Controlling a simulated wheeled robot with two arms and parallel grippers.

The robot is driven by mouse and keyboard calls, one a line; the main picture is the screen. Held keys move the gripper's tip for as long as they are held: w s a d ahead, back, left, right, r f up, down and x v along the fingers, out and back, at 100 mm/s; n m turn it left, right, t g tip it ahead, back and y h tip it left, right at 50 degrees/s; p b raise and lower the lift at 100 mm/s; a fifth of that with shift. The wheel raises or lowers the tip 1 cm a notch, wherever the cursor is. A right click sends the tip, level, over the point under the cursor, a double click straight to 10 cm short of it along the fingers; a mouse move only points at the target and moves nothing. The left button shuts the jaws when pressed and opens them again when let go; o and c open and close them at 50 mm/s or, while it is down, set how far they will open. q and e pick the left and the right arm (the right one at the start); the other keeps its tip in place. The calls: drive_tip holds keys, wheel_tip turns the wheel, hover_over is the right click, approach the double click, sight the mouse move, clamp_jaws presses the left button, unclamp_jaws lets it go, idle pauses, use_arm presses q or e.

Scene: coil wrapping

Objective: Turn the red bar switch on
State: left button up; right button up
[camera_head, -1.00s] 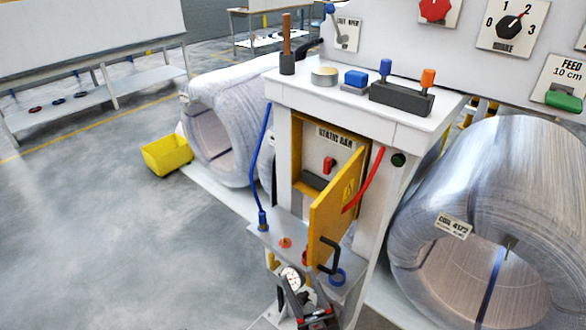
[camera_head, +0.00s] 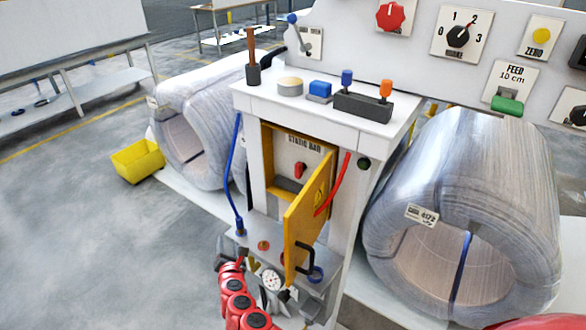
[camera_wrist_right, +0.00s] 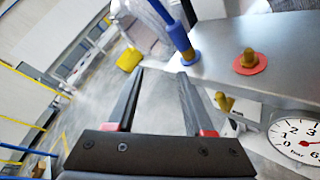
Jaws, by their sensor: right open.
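The red bar switch (camera_head: 300,170) sits on a pale panel labelled "STATIC BAR" inside an open cabinet under the white worktop. Its yellow door (camera_head: 308,215) is swung open toward me, with a black handle. I cannot tell the switch's on or off state. My right gripper (camera_head: 228,248) is low at the left of the cabinet's lower shelf, below and left of the switch, partly hard to make out. In the right wrist view the gripper (camera_wrist_right: 160,75) is open and empty, with floor between its fingers. The switch does not show there. My left gripper is not in view.
A lower shelf (camera_wrist_right: 225,65) carries a blue-ended hose (camera_wrist_right: 180,40), a red-based brass knob (camera_wrist_right: 249,62) and a gauge (camera_wrist_right: 300,138) close to the right gripper. A red hose (camera_head: 333,185) hangs beside the door. Wrapped coils (camera_head: 470,190) flank the stand.

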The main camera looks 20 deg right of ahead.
drive_tip(key=s+d+r+m+g+h+p, duration=0.1)
drive_tip(key=s+d+r+g+h, duration=0.2)
drive_tip(key=r+h, duration=0.55)
drive_tip(key=s+d+r+m+g+h+p, duration=0.1)
drive_tip(key=s+d+r+h, duration=0.35)
drive_tip(key=r, duration=0.65)
drive_tip(key=p, duration=0.2)
approach(297, 171)
drive_tip(key=shift+h, duration=0.3)
drive_tip(key=x, duration=0.7)
drive_tip(key=shift+w+d+f, duration=0.15)
drive_tip(key=shift+f, duration=0.25)
drive_tip(key=shift+w+d+r+b, duration=0.15)
drive_tip(key=shift+w+d+b, duration=0.15)
drive_tip(key=shift+w+d, duration=0.05)
clamp_jaws()
